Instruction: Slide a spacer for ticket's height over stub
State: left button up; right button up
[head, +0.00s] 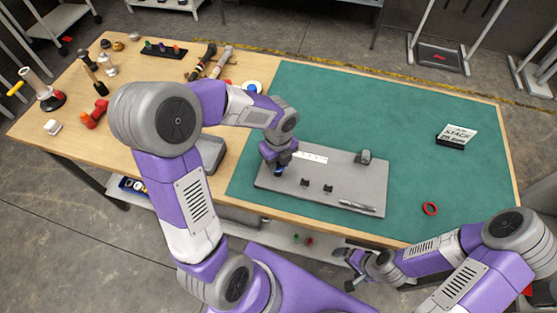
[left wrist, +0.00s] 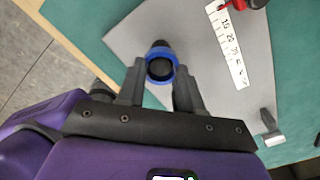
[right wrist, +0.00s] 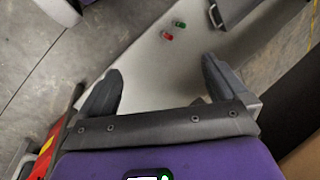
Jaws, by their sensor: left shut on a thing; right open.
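My left gripper (head: 278,167) is low over the left end of a grey plate (head: 340,176). In the left wrist view it is shut on a blue ring spacer (left wrist: 151,78). The dark stub (left wrist: 160,44) shows just beyond the ring, and dark fills the ring's opening; I cannot tell how far the ring is over it. A red ring (head: 430,209) lies on the green mat at the right. The ticket (head: 459,133) stands at the back right and reads "STACK" above a smaller millimetre line. My right gripper (right wrist: 162,70) is open and empty, off the table's front edge.
A white printed scale (head: 312,157), two small dark pegs and a grey block (head: 365,156) are on the plate. Tools and a dark rack (head: 164,50) occupy the wooden left part. The green mat (head: 420,110) is mostly clear. A lower shelf holds small red and green items (right wrist: 180,24).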

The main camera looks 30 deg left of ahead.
pick_arm(q)
jog(key=shift+f+b, duration=0.5)
jog(key=shift+f, duration=0.35)
jog(key=o, duration=1.1)
notch_tip(320, 180, up, 8)
jog(key=shift+f+p, duration=0.2)
jog(key=shift+p, duration=0.9)
